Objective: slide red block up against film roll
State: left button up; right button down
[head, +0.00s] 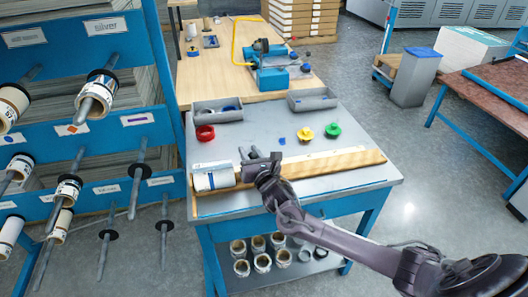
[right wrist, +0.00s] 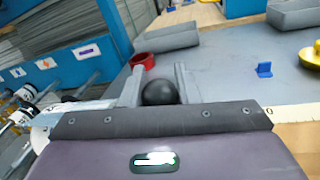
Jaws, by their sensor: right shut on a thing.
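My right gripper (head: 251,155) is low over the grey table top, just right of the white film roll (head: 204,183) lying at the table's left front. In the right wrist view, its two grey fingers (right wrist: 160,88) are on either side of a round black knob (right wrist: 160,93), and it is shut on this knob. What lies under the knob is hidden by the gripper. I cannot make out a red block. The only red thing I see is a round, ring-like piece (head: 205,132) farther back, also in the right wrist view (right wrist: 143,61). My left gripper is not in view.
A wooden strip (head: 335,162) runs along the table's front, right of the gripper. Yellow (head: 305,133) and green (head: 332,130) round pieces and a small blue piece (head: 282,141) lie behind it. Two grey bins (head: 312,100) stand at the back edge. A blue roll rack (head: 130,128) borders the left.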

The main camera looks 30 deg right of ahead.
jog(key=shift+a, duration=0.1)
jog(key=c, duration=1.1)
grip_release()
jog(key=s, duration=0.7)
jog(key=shift+s+a+b, duration=0.1)
jog(key=shift+s+b, duration=0.05)
jog(key=shift+b, duration=0.15)
jog(key=shift+s, duration=0.25)
jog(key=shift+c, duration=0.2)
